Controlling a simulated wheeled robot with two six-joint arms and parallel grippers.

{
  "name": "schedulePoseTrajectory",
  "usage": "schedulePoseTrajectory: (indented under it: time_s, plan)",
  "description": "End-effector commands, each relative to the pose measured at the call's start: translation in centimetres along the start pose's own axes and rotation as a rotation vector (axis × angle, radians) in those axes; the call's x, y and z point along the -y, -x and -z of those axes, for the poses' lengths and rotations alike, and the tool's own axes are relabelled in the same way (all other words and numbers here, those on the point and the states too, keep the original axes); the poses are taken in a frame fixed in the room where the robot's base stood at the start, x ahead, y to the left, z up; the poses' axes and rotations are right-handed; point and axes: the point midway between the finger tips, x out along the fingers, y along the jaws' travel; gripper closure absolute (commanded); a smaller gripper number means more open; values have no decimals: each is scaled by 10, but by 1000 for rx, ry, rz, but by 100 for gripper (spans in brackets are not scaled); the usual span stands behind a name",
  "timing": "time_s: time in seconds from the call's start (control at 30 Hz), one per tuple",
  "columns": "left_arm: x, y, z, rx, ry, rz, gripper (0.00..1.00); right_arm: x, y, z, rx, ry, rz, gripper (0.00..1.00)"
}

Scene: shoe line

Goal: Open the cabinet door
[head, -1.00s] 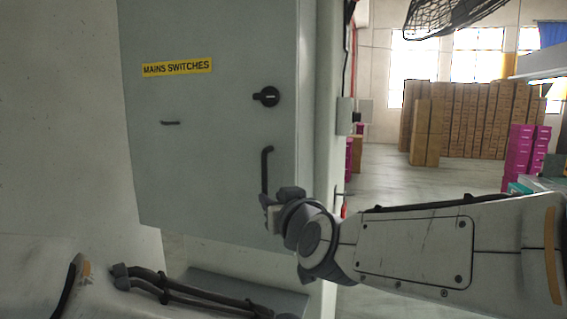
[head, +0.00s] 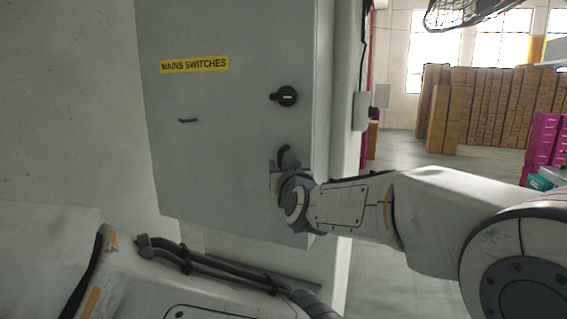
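The grey cabinet door (head: 215,140) fills the left middle of the head view and looks shut. It bears a yellow "MAINS SWITCHES" label (head: 194,64), a black rotary knob (head: 285,96) and a small dark bar (head: 187,121). The black door handle (head: 284,153) is below the knob, with only its top showing. My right gripper (head: 277,176) is at the handle and covers its lower part. Its fingers are mostly hidden, so I cannot tell whether they are closed on the handle. My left arm is low at the left; its gripper does not show.
A pale wall (head: 75,100) stands left of the cabinet. A grey switch box (head: 360,111) is on the wall at its right. Stacked brown boxes (head: 490,105) and magenta boxes (head: 541,142) stand farther back right. Open floor (head: 405,160) lies between.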

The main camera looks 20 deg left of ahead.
Motion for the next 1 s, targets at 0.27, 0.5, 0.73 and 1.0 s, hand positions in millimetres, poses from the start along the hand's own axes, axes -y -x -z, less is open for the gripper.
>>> schedulePoseTrajectory:
  time_s: [0.27,0.5,0.73,1.0]
  plan:
    - [0,0,0,0,0,0,0,0,0,0,0,0,0,100]
    - [0,0,0,0,0,0,0,0,0,0,0,1,0,100]
    - [0,0,0,0,0,0,0,0,0,0,0,1,0,100]
    - [0,0,0,0,0,0,0,0,0,0,0,1,0,100]
